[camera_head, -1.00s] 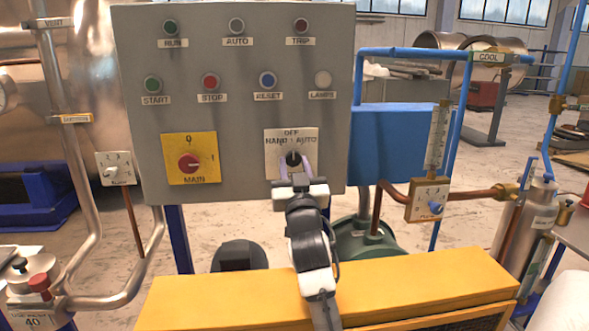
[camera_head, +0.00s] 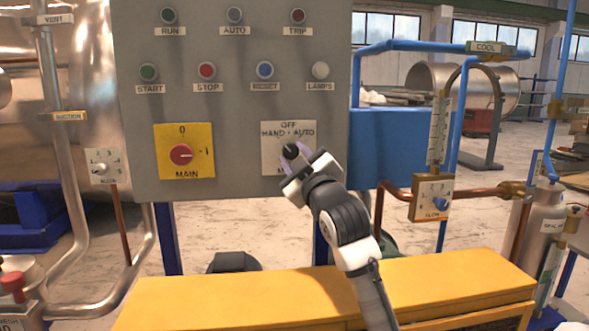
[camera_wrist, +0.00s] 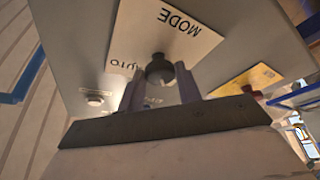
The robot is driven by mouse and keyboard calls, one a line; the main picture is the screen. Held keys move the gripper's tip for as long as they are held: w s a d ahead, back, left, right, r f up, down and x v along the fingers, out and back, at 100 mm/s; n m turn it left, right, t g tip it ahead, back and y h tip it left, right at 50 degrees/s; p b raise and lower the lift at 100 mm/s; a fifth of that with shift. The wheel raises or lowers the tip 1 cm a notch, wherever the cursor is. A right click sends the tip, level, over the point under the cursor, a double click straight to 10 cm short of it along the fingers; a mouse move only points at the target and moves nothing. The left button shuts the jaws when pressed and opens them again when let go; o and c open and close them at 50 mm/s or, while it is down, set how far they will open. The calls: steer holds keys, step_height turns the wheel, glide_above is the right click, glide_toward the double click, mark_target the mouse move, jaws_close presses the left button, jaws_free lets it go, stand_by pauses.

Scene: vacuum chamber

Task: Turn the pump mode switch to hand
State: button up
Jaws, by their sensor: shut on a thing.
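The pump mode switch is a black knob (camera_head: 290,151) on a pale plate (camera_head: 305,130) at the lower right of the grey panel. The plate reads OFF at the top, with HAND to the left and AUTO to the right. My gripper (camera_head: 292,160) is shut on the knob and leans so that its fingers point up and to the left. The knob's pointer is too small and too covered to read with certainty.
The red MAIN switch (camera_head: 181,154) on its yellow plate is left of the mode switch. Lamps and buttons, including START (camera_head: 148,71), fill the panel above. A yellow cabinet (camera_head: 230,293) lies below. A flow gauge (camera_head: 432,203) and copper pipe are to the right.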

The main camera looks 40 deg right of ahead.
steer(key=shift+n, duration=0.7)
steer(key=o, duration=1)
steer(key=b+v, duration=0.4)
steer(key=v, duration=1)
steer(key=shift+r+b, duration=0.2)
steer(key=shift+b, duration=0.15)
steer(key=shift+d, duration=0.1)
